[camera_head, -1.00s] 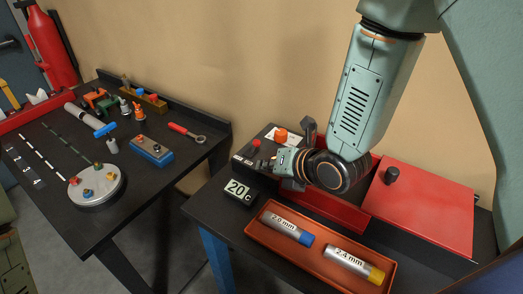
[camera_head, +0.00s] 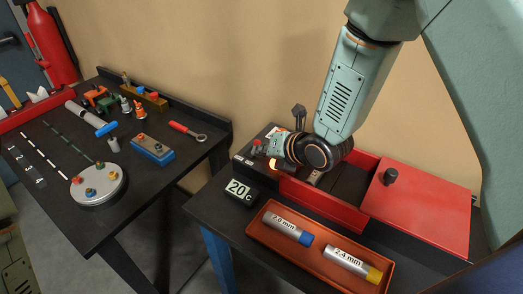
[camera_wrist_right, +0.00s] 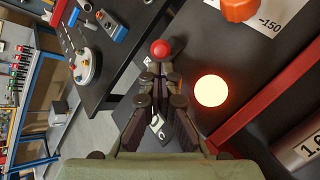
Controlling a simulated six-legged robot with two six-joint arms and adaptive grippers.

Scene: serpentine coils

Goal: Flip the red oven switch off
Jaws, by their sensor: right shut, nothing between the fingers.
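The red oven switch (camera_head: 257,142) is a small red knob on the black control panel at the left end of the red oven (camera_head: 335,208). In the right wrist view the round red switch tip (camera_wrist_right: 159,49) lies just beyond my fingertips. My right gripper (camera_wrist_right: 158,76) is shut and empty, pointing at the switch; whether it touches the switch I cannot tell. In the head view my right gripper (camera_head: 266,150) is beside the switch, partly hidden by its wrist. A round lamp (camera_wrist_right: 211,90) glows orange beside the fingers. My left gripper is not in view.
An orange dial (camera_wrist_right: 240,8) sits on the panel. A display reading 20 C (camera_head: 239,191) stands in front. An orange tray (camera_head: 378,286) holds two labelled cylinders. The oven's red lid (camera_head: 425,215) is at the right. Another table (camera_head: 75,225) with tools stands left.

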